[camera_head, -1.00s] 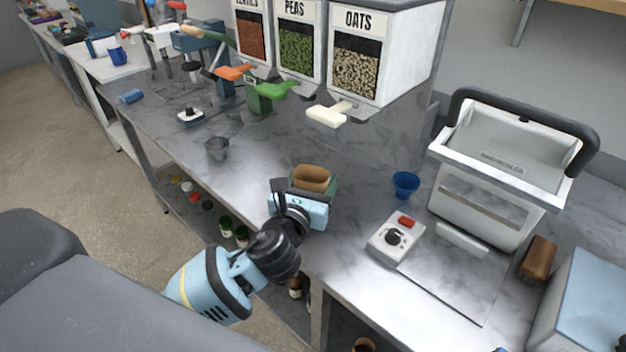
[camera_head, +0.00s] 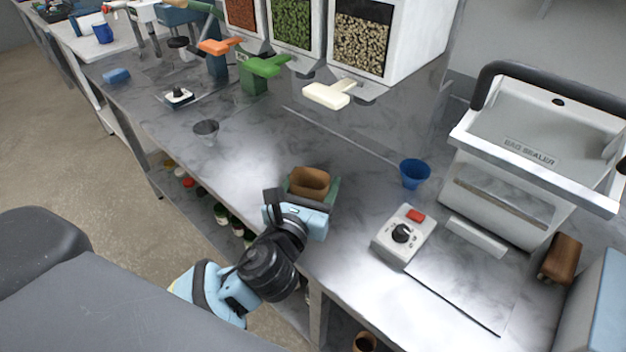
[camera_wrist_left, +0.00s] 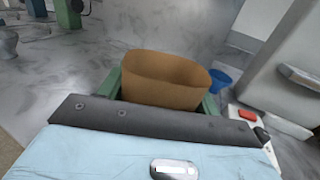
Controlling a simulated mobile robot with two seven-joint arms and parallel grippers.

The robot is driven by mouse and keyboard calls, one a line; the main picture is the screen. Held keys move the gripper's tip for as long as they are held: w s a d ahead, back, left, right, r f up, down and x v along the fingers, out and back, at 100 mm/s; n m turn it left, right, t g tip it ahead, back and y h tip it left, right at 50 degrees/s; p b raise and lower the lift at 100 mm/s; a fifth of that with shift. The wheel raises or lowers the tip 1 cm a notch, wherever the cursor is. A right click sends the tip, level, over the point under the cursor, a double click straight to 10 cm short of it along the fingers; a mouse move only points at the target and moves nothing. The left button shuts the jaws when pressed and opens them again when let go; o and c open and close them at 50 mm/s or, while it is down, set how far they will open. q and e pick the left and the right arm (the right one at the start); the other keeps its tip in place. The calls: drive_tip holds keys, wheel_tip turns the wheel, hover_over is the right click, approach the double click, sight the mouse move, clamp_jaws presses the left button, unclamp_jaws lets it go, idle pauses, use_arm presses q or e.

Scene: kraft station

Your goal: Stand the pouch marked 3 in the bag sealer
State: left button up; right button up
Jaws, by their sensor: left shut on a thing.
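My left gripper (camera_head: 311,190) is shut on a brown open-topped pouch (camera_head: 312,178) and holds it upright, at the front part of the counter. In the left wrist view the pouch (camera_wrist_left: 165,82) sits between the green fingers, its open mouth facing up. No number shows on it. I cannot tell whether its base touches the counter. The white bag sealer (camera_head: 505,195), with a dark handle and its label on top, stands to the right, apart from the pouch. My right gripper is not in view.
A control box (camera_head: 403,233) with a red button and black knob lies between the pouch and the sealer. A blue cup (camera_head: 414,173) stands behind it. A brown object (camera_head: 561,257) is right of the sealer. A grey cup (camera_head: 206,131) and food dispensers (camera_head: 362,40) are further left and back.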

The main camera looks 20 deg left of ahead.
use_arm(q)
drive_tip(key=shift+f, duration=0.1)
drive_tip(key=o, duration=1.6)
drive_tip(key=shift+s, duration=0.2)
drive_tip(key=s, duration=1)
drive_tip(key=shift+d+b, duration=0.2)
drive_tip(key=shift+b, duration=0.1)
drive_tip(key=shift+o, duration=0.2)
drive_tip(key=shift+s, duration=0.75)
